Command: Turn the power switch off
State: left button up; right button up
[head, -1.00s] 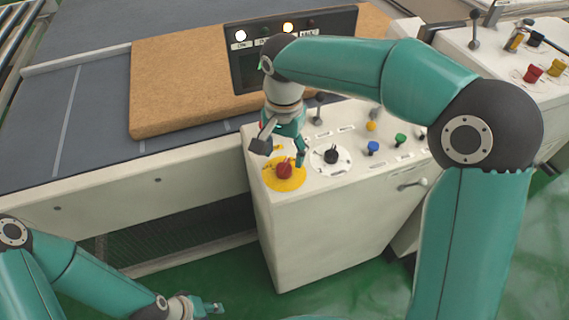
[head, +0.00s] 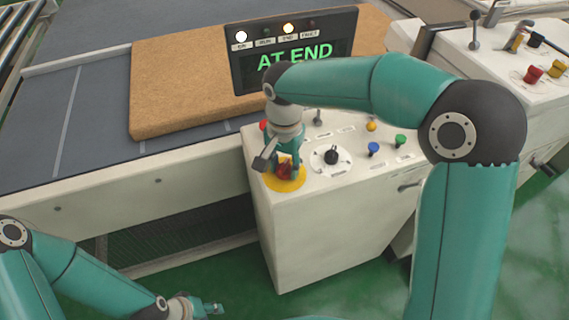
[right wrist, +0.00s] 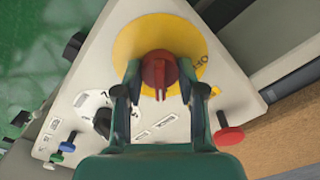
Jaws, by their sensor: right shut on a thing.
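A red switch knob (right wrist: 158,72) sits on a round yellow plate (right wrist: 126,45) at the corner of a white control console. The plate also shows in the head view (head: 297,184), where my gripper partly covers the knob. My right gripper (head: 285,170) points down at it. In the right wrist view its two fingers (right wrist: 158,78) are on either side of the red knob, shut on it. The knob's grip ridge points toward the gripper palm. My left gripper (head: 212,308) hangs low at the bottom left, away from the console; its small fingers do not show clearly.
The white console (head: 320,240) also carries a black dial (head: 331,157), blue (head: 373,149) and green (head: 400,141) buttons and levers. A dark display (head: 300,58) reads "AT END" behind my arm.

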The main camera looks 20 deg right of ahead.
jog(key=shift+c, duration=0.5)
jog(key=shift+n, duration=0.3)
jog(key=n, duration=0.8)
jog(key=shift+r+p, duration=0.1)
jog(key=shift+p, duration=0.3)
jog(key=n, duration=0.4)
jog(key=shift+p, duration=0.35)
jog(key=n, duration=0.5)
jog(key=shift+p, duration=0.4)
jog(key=shift+w+n, duration=0.1)
jog(key=shift+n, duration=0.2)
jog(key=o, duration=1.1)
